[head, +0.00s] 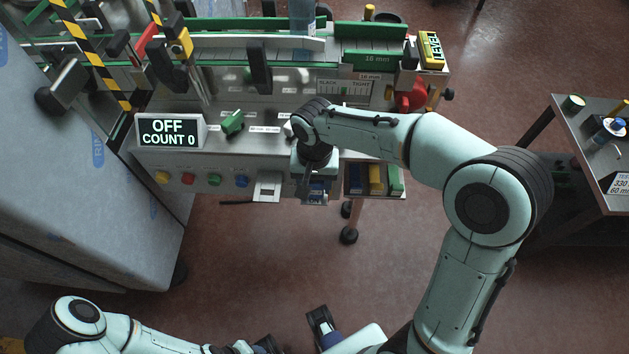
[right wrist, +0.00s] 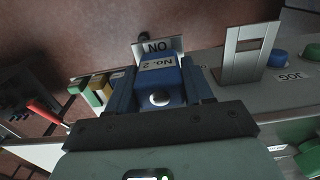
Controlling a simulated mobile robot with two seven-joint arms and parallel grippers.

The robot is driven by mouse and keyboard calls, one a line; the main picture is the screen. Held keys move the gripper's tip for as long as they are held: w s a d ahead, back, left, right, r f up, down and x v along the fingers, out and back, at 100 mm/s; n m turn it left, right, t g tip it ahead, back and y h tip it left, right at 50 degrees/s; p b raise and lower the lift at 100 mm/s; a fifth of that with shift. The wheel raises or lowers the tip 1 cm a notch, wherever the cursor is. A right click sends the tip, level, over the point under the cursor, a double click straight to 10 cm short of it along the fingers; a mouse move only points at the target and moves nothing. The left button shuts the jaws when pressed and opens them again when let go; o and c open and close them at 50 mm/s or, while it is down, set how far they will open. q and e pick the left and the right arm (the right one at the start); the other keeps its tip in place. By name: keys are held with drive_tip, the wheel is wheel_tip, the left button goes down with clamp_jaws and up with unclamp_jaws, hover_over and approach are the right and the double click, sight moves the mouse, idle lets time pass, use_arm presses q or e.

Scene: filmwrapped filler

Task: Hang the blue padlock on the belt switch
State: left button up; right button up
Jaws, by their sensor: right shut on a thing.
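My right gripper (head: 316,186) is at the front edge of the console, under my bent wrist. It is shut on the blue padlock (right wrist: 160,82), marked "No. 2", which sits between the fingers in the right wrist view. In the head view only a little blue of the padlock (head: 317,188) shows.
The console display (head: 168,132) reads "OFF COUNT 0". Coloured buttons (head: 214,180) and a metal bracket (head: 267,187) lie left of the gripper. Yellow and green blocks (head: 376,180) are close on its right. A wrapped cabinet (head: 80,180) stands left; the floor in front is open.

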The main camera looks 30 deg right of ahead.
drive_tip(key=shift+f, duration=0.3)
idle(0.6)
drive_tip(key=o, duration=1.3)
drive_tip(key=shift+o, duration=0.2)
wheel_tip(320, 180, up, 13)
drive_tip(key=p, duration=0.2)
drive_tip(key=shift+r, duration=0.2)
